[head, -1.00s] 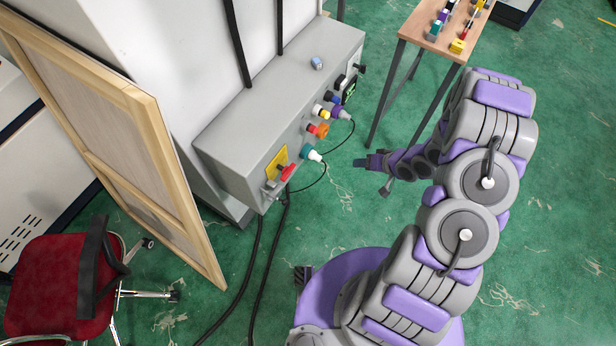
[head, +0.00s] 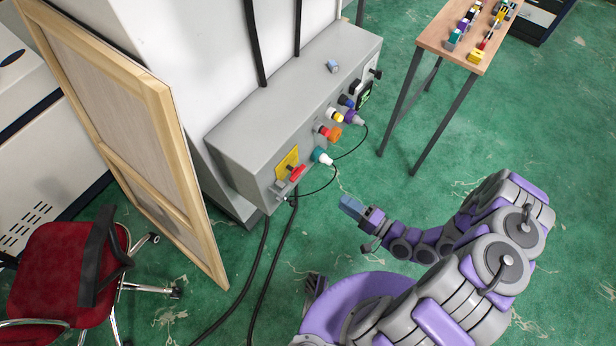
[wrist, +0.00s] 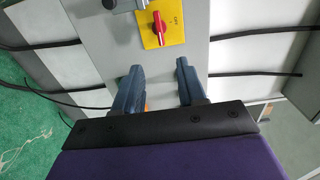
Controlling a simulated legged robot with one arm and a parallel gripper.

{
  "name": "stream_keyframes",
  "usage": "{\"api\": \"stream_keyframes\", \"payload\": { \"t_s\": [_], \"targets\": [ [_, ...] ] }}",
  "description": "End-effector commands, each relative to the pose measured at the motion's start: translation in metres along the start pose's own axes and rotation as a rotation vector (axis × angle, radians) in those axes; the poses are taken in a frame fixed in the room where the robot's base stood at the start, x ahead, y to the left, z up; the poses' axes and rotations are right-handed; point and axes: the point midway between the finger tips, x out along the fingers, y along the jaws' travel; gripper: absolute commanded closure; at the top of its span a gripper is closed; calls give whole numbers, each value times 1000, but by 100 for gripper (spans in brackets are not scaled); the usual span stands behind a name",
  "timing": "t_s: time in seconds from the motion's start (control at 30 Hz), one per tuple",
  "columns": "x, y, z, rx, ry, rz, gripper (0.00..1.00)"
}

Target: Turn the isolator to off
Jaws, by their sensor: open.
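The isolator is a red rotary handle (wrist: 159,24) on a yellow plate (wrist: 176,36), on the front of a grey box. In the wrist view the handle stands roughly upright in the picture, and small lettering shows on the plate. In the head view the red handle (head: 297,173) and yellow plate (head: 287,160) are at the near end of the box. My gripper (wrist: 156,72) is open and empty, its two blue-grey fingers pointing toward the panel below the plate. In the head view my gripper (head: 350,207) hangs in front of the box, apart from the handle.
The grey box (head: 235,140) carries several coloured plugs and knobs beside the isolator, with cables (head: 262,270) hanging down. A wooden-framed panel (head: 180,170) and a red chair (head: 60,260) stand left. A wooden table (head: 440,40) stands at the upper right. Green floor is clear between.

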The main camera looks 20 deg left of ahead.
Motion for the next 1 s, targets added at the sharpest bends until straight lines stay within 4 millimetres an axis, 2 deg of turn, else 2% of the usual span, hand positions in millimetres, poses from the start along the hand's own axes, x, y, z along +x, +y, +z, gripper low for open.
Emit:
{"api": "stream_keyframes", "payload": {
  "t_s": [1.0],
  "targets": [
    [113,1,1,0,-5,1,60]
  ]
}}
